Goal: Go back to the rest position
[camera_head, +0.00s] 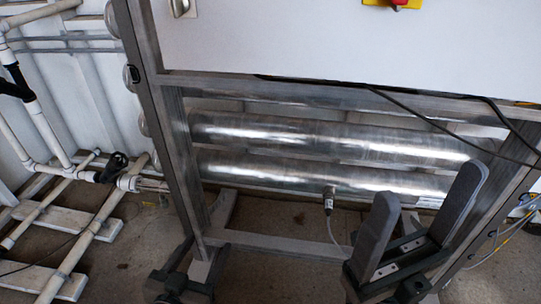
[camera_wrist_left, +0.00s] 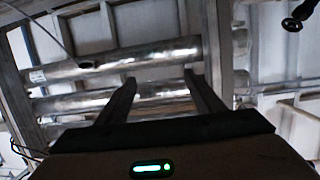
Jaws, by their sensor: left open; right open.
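My right gripper (camera_head: 425,180) is at the lower right of the head view. Its two grey fingers point up and stand well apart, with nothing between them. It overlaps the right side of the reactor frame (camera_head: 345,97) in the picture; I cannot tell how far apart they are.
Two shiny horizontal tubes (camera_head: 300,135) lie in the frame under a white cabinet (camera_head: 330,45). A fitting (camera_head: 329,192) with a cable is on the lower tube. White pipes (camera_head: 85,225) with a black valve (camera_head: 113,167) stand at the left. Loose cables hang at the right.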

